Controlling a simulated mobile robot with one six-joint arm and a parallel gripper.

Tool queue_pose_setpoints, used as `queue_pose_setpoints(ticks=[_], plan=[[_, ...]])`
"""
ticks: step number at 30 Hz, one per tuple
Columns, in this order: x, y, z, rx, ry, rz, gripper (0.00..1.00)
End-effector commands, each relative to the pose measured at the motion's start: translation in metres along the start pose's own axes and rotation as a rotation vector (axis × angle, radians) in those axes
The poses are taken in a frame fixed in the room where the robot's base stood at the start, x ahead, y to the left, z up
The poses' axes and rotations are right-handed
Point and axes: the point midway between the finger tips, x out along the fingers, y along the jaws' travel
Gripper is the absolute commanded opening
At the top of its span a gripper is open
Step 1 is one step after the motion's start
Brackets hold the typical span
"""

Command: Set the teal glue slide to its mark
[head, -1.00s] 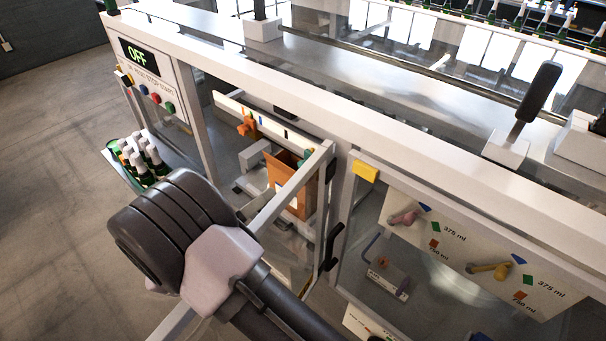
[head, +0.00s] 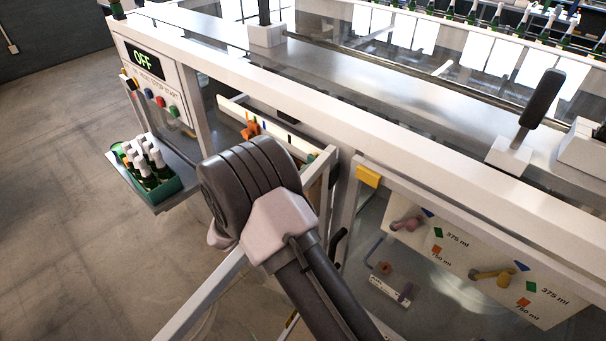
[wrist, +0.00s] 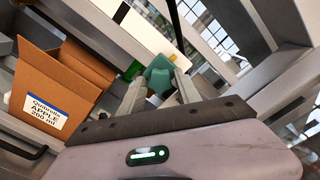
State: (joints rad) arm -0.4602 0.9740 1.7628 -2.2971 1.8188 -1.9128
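The teal glue slide (wrist: 160,74) is a faceted knob in the middle of the wrist view. My gripper (wrist: 160,82) is open, its two pale fingers on either side of the slide near their tips. I cannot tell whether they touch it. In the head view a bit of the teal slide (head: 311,157) shows at the right end of a pale rail (head: 237,107), just past my arm. Coloured marks are on the rail, including a blue one (head: 263,126). My wrist hides part of the rail, and the fingers are hidden in the head view.
An orange slide (head: 251,130) sits on the same rail, to the left. An open cardboard box (wrist: 62,80) stands left of my gripper in the wrist view. The open door frame and machine posts are close around my arm.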

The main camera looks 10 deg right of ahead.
Motion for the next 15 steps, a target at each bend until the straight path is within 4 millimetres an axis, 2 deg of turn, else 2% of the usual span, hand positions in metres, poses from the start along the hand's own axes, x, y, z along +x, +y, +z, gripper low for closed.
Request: queue_pose_setpoints(ticks=[1, 5, 6, 15], plan=[[-0.0001, 0.0000, 0.0000, 0.000, 0.000, 0.000, 0.27], [-0.0002, -0.0001, 0.0000, 0.000, 0.000, 0.000, 0.02], [-0.0002, -0.0001, -0.0001, 0.000, 0.000, 0.000, 0.00], [-0.0002, -0.0002, 0.0001, 0.000, 0.000, 0.000, 0.00]])
